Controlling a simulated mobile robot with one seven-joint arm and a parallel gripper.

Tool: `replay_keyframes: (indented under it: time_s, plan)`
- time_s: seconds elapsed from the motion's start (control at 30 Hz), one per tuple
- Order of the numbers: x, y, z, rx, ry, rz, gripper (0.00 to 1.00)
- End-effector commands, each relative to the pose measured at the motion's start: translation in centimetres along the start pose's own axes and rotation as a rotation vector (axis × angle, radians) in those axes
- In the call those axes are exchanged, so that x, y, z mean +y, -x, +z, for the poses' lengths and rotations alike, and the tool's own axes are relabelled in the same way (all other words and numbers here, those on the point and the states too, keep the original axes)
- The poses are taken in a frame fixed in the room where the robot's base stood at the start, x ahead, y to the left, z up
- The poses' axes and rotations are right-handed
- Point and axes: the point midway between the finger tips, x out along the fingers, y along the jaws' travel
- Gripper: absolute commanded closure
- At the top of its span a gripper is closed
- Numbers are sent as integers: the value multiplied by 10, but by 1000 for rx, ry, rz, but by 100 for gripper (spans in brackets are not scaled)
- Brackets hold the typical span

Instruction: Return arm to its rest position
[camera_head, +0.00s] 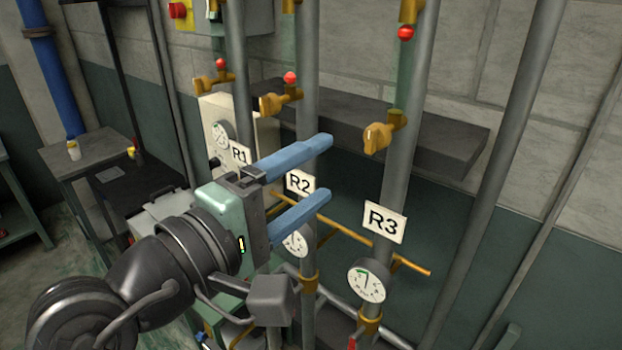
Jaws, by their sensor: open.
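My gripper (313,175) is open, with two blue fingers spread apart and nothing between them. My arm reaches in from the lower left, and the fingers point right towards the grey vertical pipes. The upper finger crosses in front of the pipes near the R1 label (240,153). The R2 label (299,183) shows between the two fingers. The lower finger sits just above the R2 gauge (295,243), partly covering it. I cannot tell whether the fingers touch a pipe.
The R3 label (384,221) and its gauge (366,282) are right of my gripper. Brass valves (379,136) with red knobs sit on the pipes above. A dark shelf (440,142) runs along the wall. A small table (78,158) stands at the left, with open floor near it.

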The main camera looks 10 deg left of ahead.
Motion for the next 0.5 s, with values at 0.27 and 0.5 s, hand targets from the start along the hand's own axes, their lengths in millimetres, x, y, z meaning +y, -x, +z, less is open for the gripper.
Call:
replay_keyframes:
  time_s: [0.27, 0.5]
  plan:
    - [0, -5, 1, 19, -51, 10, 29]
    - [34, -26, 15, 306, -676, 133, 29]
